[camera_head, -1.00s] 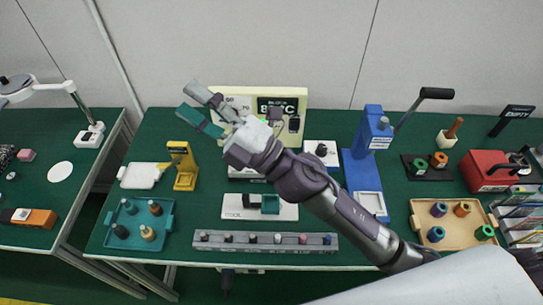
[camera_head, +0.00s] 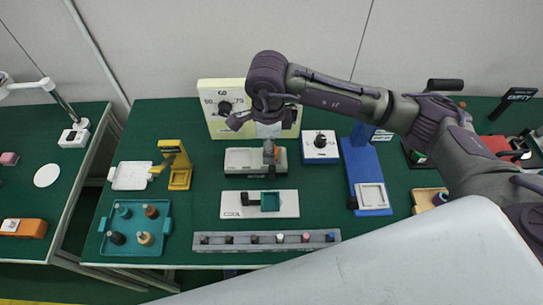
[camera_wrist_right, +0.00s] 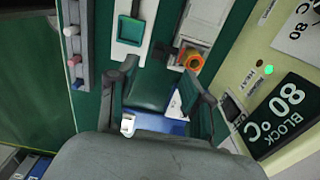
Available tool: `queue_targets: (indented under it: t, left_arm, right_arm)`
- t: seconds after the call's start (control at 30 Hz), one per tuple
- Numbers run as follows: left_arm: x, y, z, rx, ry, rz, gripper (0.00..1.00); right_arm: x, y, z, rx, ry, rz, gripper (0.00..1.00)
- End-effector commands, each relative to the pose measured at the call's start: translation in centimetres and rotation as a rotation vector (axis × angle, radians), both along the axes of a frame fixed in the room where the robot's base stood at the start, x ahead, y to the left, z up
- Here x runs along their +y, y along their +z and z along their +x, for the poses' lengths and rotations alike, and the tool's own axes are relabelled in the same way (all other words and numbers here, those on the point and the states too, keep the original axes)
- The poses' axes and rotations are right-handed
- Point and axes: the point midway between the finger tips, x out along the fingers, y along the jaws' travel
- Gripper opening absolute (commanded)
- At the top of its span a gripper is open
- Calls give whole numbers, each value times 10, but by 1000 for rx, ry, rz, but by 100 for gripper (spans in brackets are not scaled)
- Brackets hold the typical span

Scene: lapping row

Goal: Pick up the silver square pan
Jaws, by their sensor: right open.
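The silver square pan (camera_head: 371,196) sits flat on the base of the blue lever press (camera_head: 362,175), its short dark handle pointing left. My right gripper (camera_head: 266,122) is open and empty. It points down over the back of the table near the hot plate, left of the pan and apart from it. In the right wrist view the open fingers (camera_wrist_right: 158,100) have green table and part of the blue base between them. A small pale piece beside the left finger may be the pan; most of it is hidden there. My left gripper is out of view.
A teal square pan (camera_head: 270,201) lies on the COOL plate (camera_head: 233,204). The hot plate (camera_head: 240,160), a white dial box (camera_head: 320,146) and the cream heater panel (camera_head: 213,115) stand behind. A grey rail (camera_head: 215,241) with several pegs lies in front. My arm crosses over the press.

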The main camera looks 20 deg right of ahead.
Motion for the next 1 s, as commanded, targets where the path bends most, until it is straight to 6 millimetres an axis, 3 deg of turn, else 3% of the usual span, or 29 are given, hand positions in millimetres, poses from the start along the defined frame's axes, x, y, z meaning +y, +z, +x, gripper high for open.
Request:
queue_targets:
  t: [0.2, 0.47, 0.7, 1.0]
  left_arm:
    - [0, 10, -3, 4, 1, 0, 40]
    - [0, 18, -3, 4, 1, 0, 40]
    - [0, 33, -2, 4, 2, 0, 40]
    - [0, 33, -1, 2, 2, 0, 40]
  right_arm:
    - [0, -38, -1, 4, -2, 2, 50]
    - [-2, -57, -3, 4, -1, 3, 50]
    - [-6, -92, -6, 3, -1, 4, 50]
    - [-6, -102, -5, -1, 1, 5, 50]
